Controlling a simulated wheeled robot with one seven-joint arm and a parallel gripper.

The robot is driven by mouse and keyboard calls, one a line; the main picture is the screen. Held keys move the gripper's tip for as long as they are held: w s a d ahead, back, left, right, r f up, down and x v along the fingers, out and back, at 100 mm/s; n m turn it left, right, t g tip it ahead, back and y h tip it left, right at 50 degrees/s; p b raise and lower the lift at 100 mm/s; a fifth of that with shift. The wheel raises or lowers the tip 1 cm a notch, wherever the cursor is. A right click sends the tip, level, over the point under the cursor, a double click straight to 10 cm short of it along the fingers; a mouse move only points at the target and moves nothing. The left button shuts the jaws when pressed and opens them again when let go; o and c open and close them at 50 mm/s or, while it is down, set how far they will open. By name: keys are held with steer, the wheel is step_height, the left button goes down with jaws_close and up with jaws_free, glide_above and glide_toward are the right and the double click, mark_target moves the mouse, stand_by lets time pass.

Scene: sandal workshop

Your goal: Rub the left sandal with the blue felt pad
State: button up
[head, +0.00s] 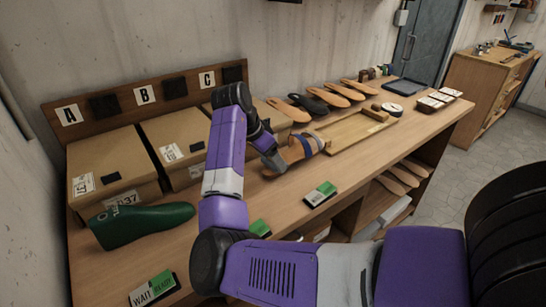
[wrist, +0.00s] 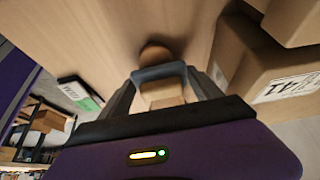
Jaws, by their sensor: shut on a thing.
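My gripper (wrist: 161,82) is shut on a tan block with a blue layer at its far side, which I take to be the blue felt pad (wrist: 158,72). In the head view my gripper (head: 275,163) is low over the near left end of the left sandal (head: 309,145), a tan sole with blue straps. The rounded brown end of the sandal (wrist: 155,51) shows just beyond the pad in the wrist view. My gripper hides the pad in the head view. I cannot tell whether the pad touches the sandal.
A wooden tray (head: 352,145) lies right of the sandal, cardboard boxes (head: 112,167) to the left. A green shoe last (head: 140,222) and a green-and-white card (head: 320,194) are nearer. Several soles (head: 332,94) line the back. Bare bench lies around the card.

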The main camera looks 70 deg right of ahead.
mark_target(291, 154)
steer(key=shift+w+a+f, duration=0.2)
steer(key=shift+w+a, duration=0.2)
steer(key=shift+a, duration=0.35)
steer(key=shift+s+d+r+p, duration=0.2)
steer(key=shift+s+d+p, duration=0.25)
steer(key=shift+d, duration=0.5)
steer(key=shift+s+d+r+p, duration=0.15)
steer(key=shift+s+d+p, duration=0.3)
steer(key=shift+d, duration=0.45)
steer(key=shift+s+d+r+p, duration=0.2)
steer(key=shift+s+d+p, duration=0.25)
steer(key=shift+d, duration=0.5)
steer(key=shift+s+d, duration=0.3)
steer(key=shift+d, duration=0.2)
steer(key=shift+s+d, duration=0.3)
steer(key=shift+d, duration=0.2)
step_height(291, 154, up, 7)
steer(key=p, duration=0.6)
